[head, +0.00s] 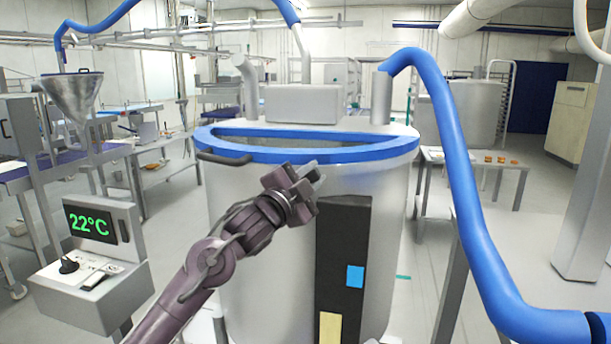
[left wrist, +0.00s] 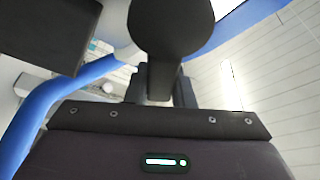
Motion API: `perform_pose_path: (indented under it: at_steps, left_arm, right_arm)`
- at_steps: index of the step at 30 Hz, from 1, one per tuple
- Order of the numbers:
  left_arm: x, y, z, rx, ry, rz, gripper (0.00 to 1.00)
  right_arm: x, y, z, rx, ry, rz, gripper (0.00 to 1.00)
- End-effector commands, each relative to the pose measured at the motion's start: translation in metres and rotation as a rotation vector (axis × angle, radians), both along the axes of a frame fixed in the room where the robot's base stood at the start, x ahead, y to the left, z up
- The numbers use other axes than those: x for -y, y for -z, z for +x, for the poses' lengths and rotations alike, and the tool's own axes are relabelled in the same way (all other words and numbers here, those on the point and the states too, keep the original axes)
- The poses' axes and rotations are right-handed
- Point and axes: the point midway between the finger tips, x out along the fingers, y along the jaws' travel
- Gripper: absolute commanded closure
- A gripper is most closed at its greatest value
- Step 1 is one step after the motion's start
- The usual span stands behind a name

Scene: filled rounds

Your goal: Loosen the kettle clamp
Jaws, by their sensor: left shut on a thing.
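The kettle (head: 270,240) is a large steel vessel with a blue rim (head: 365,153). My left gripper (head: 297,180) is at the front of the kettle, just below the rim, and is shut on the clamp (head: 306,168). Only a small grey piece of the clamp shows between the fingers; the rest is hidden. In the left wrist view a dark rounded knob on a stem (left wrist: 170,25) stands between the fingers, close to the camera. My right gripper is not in view.
A dark handle (head: 223,158) sticks out at the rim's left. A blue hose (head: 455,160) arches down on the right. A control box (head: 95,265) reading 22°C stands at lower left, below a steel funnel (head: 75,95). Grey floor shows at right.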

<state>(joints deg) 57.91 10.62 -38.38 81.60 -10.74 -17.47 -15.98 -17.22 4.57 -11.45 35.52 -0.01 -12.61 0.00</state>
Motion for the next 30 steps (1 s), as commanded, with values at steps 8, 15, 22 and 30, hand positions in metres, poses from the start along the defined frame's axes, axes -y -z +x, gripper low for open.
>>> perform_pose_path:
  at_steps: [8, 15, 22, 30]
  left_arm:
    - [0.007, 0.018, -0.002, 0.08, 0.0, 0.243, 1.0]
    - [0.009, 0.03, -0.003, 0.129, 0.001, 0.402, 1.0]
    - [0.01, 0.036, -0.004, 0.159, 0.002, 0.495, 1.0]
    - [0.011, 0.04, -0.004, 0.171, 0.003, 0.537, 1.0]
  right_arm:
    - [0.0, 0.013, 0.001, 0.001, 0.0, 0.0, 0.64]
    - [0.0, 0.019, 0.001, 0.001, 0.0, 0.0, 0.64]
    - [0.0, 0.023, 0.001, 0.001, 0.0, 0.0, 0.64]
    - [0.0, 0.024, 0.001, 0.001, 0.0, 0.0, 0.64]
